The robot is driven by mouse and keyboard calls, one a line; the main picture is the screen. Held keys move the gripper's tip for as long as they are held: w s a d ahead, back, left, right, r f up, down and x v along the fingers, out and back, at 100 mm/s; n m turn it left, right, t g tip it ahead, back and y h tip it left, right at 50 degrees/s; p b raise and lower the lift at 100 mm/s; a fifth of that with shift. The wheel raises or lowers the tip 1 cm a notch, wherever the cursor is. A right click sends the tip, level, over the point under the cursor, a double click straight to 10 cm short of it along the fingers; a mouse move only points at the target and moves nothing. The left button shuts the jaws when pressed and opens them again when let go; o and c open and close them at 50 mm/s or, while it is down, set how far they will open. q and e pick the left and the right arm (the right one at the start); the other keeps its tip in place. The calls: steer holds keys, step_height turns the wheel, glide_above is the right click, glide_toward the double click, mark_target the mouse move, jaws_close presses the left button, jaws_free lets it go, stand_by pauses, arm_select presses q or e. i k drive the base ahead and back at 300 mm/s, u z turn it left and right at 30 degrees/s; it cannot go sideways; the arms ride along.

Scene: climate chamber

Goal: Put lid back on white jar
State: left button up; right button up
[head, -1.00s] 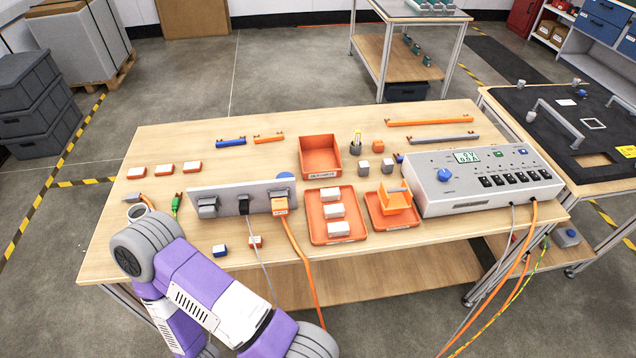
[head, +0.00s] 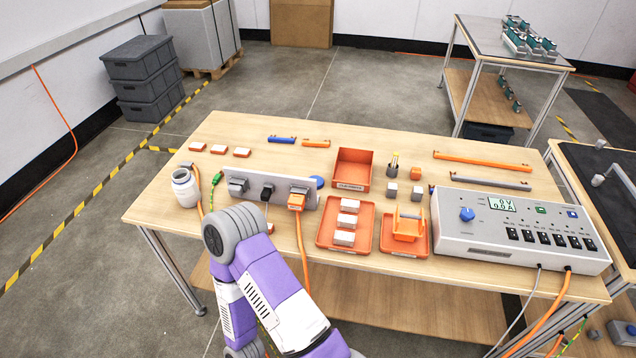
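The white jar (head: 186,190) stands near the left edge of the wooden table, with its top apparently open. One of my purple arms rises from the bottom of the picture and bends in front of the table, to the right of the jar. Its gripper is not visible. My other gripper is not in view either.
The grey socket panel (head: 265,184) with an orange plug and cable stands right of the jar. Orange trays (head: 329,238) and a grey power unit (head: 470,244) fill the right side.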

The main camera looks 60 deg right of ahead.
mark_target(184, 185)
steer(key=z, duration=1.35)
steer(key=i, duration=0.4)
